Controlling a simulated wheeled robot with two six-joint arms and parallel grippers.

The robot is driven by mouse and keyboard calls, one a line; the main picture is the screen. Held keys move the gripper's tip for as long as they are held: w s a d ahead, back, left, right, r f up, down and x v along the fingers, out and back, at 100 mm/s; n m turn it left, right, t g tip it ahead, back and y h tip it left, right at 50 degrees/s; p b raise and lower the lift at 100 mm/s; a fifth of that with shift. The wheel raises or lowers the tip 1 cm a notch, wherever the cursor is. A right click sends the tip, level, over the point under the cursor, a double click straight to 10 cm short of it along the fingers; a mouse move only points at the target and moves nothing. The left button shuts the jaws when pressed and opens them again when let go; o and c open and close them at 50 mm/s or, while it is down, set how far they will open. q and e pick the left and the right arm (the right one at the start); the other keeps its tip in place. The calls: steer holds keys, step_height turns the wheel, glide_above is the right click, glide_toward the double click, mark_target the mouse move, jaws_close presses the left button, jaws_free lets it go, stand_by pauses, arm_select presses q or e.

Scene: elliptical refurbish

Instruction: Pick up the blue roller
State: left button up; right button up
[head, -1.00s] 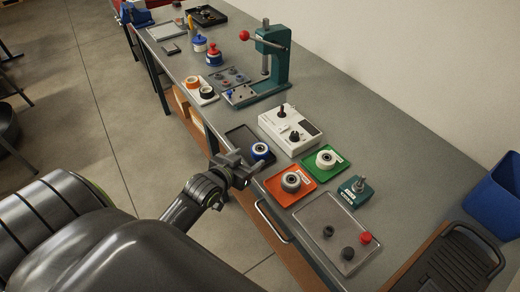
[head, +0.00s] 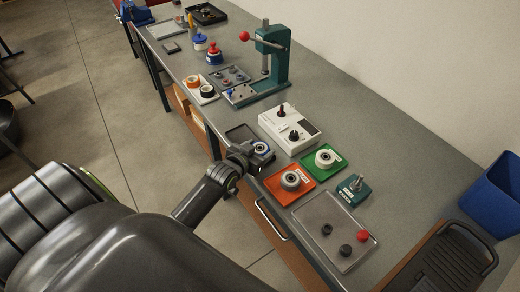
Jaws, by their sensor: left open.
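The blue roller (head: 261,148) has a blue rim and a dark centre. It sits on a black tray (head: 238,133) near the front edge of the bench, left of the orange tray. My left gripper (head: 250,155) is open at the front side of the roller and covers part of it. I cannot tell whether the fingers touch it. My right gripper is not in view.
An orange tray (head: 273,186) with a grey roller and a green tray (head: 336,169) with a white roller lie to the right. A white control box (head: 289,130) stands behind. A green press (head: 272,60) stands further left. A clear tray holds several knobs.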

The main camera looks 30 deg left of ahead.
arm_select(q)
steer(key=c, duration=0.8)
steer(key=shift+r, duration=0.1)
